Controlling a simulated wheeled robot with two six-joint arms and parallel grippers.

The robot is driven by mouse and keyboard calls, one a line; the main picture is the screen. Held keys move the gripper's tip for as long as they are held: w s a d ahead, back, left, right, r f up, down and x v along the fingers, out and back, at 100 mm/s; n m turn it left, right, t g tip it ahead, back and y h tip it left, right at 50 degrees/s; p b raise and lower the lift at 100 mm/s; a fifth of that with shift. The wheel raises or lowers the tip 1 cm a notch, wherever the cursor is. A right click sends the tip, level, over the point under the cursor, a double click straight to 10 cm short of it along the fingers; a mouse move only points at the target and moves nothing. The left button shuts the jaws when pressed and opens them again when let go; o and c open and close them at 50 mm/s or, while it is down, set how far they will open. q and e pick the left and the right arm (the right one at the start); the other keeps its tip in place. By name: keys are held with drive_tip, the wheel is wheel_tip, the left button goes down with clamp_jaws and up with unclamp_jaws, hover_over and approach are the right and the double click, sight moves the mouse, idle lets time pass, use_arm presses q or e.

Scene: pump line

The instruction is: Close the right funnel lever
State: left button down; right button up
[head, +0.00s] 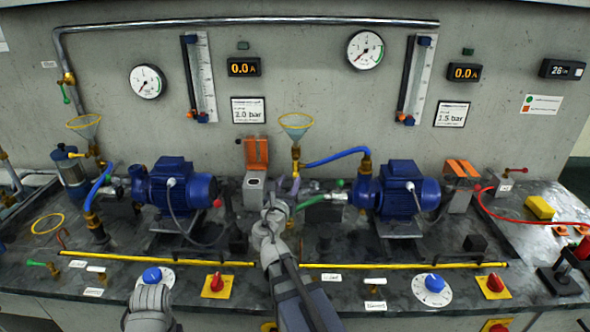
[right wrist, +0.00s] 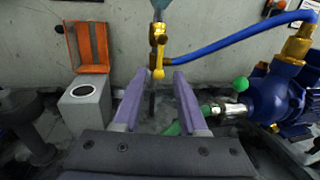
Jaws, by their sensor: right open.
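The right funnel (head: 297,122) stands against the back wall on a brass valve (head: 296,153); the valve also shows in the right wrist view (right wrist: 157,35). Its yellow lever (right wrist: 158,72) hangs below the valve body toward the camera. My right gripper (head: 283,192) is open in front of the valve. In the right wrist view, its two purple-grey fingers (right wrist: 159,80) reach up on either side of the lever tip, with nothing visibly clamped. My left gripper (head: 150,298) is low at the left front, and its fingers cannot be made out clearly.
A blue hose (head: 338,156) runs from the valve to the right blue pump (head: 402,188). A grey box with an open orange lid (head: 256,152) stands just left of the valve. A green-handled valve (right wrist: 239,84) is to the right. Yellow rails (head: 400,265) cross the bench front.

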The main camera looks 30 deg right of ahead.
sight(295, 168)
drive_tip(key=x, duration=0.7)
drive_tip(key=shift+w, duration=0.1)
drive_tip(key=shift+c, duration=0.4)
clamp_jaws()
idle(0.8)
